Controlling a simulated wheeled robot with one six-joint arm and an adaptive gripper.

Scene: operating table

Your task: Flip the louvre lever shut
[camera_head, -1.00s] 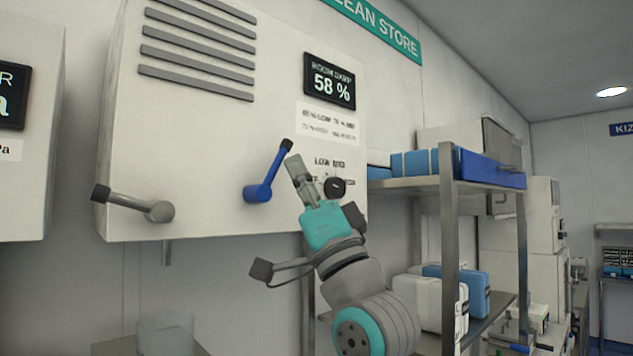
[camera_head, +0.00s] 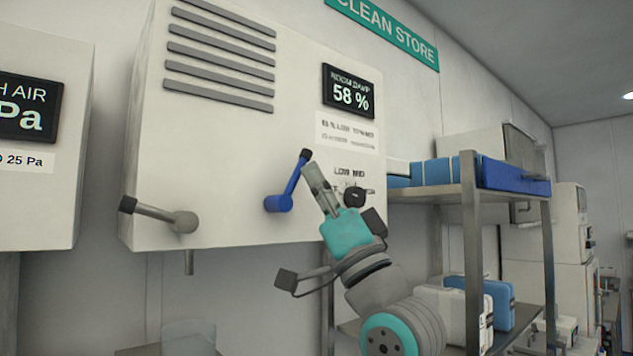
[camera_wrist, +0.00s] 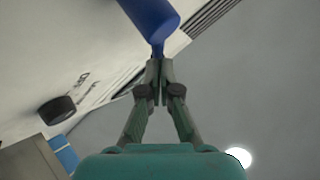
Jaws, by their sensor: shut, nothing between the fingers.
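A blue lever (camera_head: 279,203) with a black tip is mounted on the front of a white wall cabinet (camera_head: 225,150). Its arm slants up and to the right. A grey lever (camera_head: 160,215) with a dark tip sits further left, its arm pointing left. I see no label that tells which is the louvre lever. My gripper (camera_head: 309,168) is shut and empty, its fingertips close to the upper end of the blue lever. In the wrist view the blue lever (camera_wrist: 150,20) lies just beyond my fingertips (camera_wrist: 159,64); I cannot tell whether they touch.
Grey louvre slats (camera_head: 220,67) run across the cabinet's upper left. A display reading 58 % (camera_head: 349,93) is at its right. A black knob (camera_head: 354,197) is right beside my gripper. A metal shelf (camera_head: 430,191) with blue and white boxes stands to the right.

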